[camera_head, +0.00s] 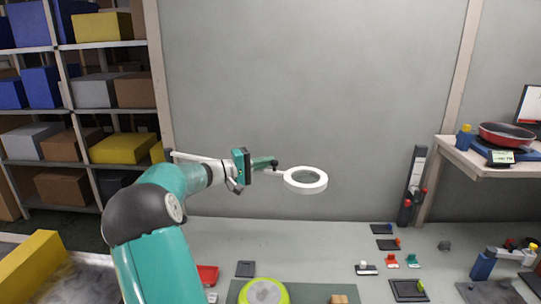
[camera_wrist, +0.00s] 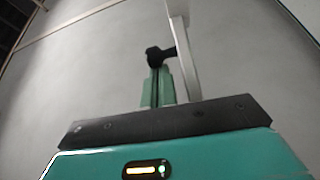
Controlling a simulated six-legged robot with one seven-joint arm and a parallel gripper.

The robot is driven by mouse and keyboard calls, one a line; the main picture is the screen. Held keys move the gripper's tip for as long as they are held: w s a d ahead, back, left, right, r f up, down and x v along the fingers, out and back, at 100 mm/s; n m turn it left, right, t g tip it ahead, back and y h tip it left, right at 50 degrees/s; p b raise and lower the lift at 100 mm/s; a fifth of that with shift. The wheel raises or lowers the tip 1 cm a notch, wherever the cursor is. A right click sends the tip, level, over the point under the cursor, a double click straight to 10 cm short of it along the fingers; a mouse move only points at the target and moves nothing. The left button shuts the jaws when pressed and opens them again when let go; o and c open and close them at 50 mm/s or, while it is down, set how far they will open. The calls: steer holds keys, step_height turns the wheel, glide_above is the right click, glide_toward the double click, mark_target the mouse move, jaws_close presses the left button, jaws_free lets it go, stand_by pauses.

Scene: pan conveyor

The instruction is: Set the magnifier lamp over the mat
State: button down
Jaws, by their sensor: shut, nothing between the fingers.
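The magnifier lamp has a white ring head (camera_head: 320,187) hanging in the air before the grey wall, above and behind the bench. Its black joint (camera_wrist: 155,55) and pale arm bar (camera_wrist: 182,62) show in the wrist view. My gripper (camera_head: 266,163) is shut and empty, its teal fingertips at the lamp's joint, left of the ring. The fingers (camera_wrist: 158,88) appear close together just below the joint; whether they touch it I cannot tell. The dark green mat (camera_head: 315,290) lies on the bench at the bottom, partly cut off, nearer than the ring.
Several small parts and a dark pad (camera_head: 408,290) lie right. A tall stand (camera_head: 413,185) rises behind. Box-filled shelves (camera_head: 85,85) stand left.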

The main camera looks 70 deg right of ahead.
steer(key=w+a+m+g+y, duration=0.1)
steer(key=w+a, duration=0.1)
steer(key=a, duration=0.6)
steer(key=w+a+m+y, duration=0.1)
steer(key=w+a, duration=0.2)
steer(key=a, duration=0.5)
steer(key=shift+w+a+g+y, duration=0.25)
steer(key=shift+a+g+y, duration=0.05)
steer(key=shift+a+g, duration=0.1)
steer(key=shift+w, duration=0.1)
